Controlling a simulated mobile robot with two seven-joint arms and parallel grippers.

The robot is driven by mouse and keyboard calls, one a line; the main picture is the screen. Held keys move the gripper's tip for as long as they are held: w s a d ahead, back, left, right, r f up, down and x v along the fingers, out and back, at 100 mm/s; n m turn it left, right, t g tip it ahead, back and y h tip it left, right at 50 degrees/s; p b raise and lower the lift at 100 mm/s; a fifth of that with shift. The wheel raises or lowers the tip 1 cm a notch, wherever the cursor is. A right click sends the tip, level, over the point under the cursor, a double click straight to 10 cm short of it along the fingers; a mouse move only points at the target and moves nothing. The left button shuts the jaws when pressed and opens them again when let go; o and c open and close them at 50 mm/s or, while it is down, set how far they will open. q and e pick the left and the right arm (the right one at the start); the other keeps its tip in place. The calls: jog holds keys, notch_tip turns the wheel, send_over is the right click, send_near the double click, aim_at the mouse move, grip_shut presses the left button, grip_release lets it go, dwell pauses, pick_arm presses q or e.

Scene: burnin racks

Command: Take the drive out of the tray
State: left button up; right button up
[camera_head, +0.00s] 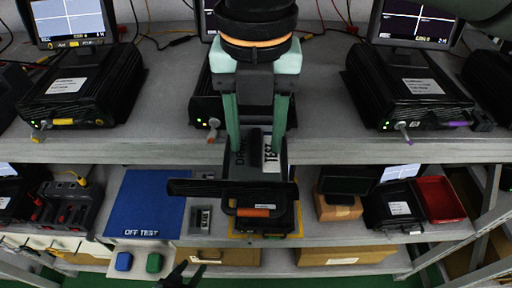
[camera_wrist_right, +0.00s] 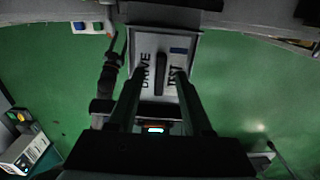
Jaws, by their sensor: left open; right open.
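The tray (camera_head: 251,196) is dark, with an orange handle mark at its front, and juts out below the upper shelf in the head view. Its light inner face (camera_wrist_right: 147,48), lettered DRIVE and TEST, shows in the right wrist view. A narrow dark block, apparently the drive (camera_wrist_right: 159,82), stands in the middle of it. My right gripper (camera_head: 256,148) points down over the tray, open, with one finger on each side of the block; I cannot tell whether they touch it. My left gripper (camera_head: 183,273) is open and empty at the bottom, left of and in front of the tray.
Black units with screens, such as the right one (camera_head: 408,90), stand on the upper shelf (camera_head: 330,148). Blue and green pieces lie at lower left. Green floor is open in front.

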grip_shut()
dwell(0.4)
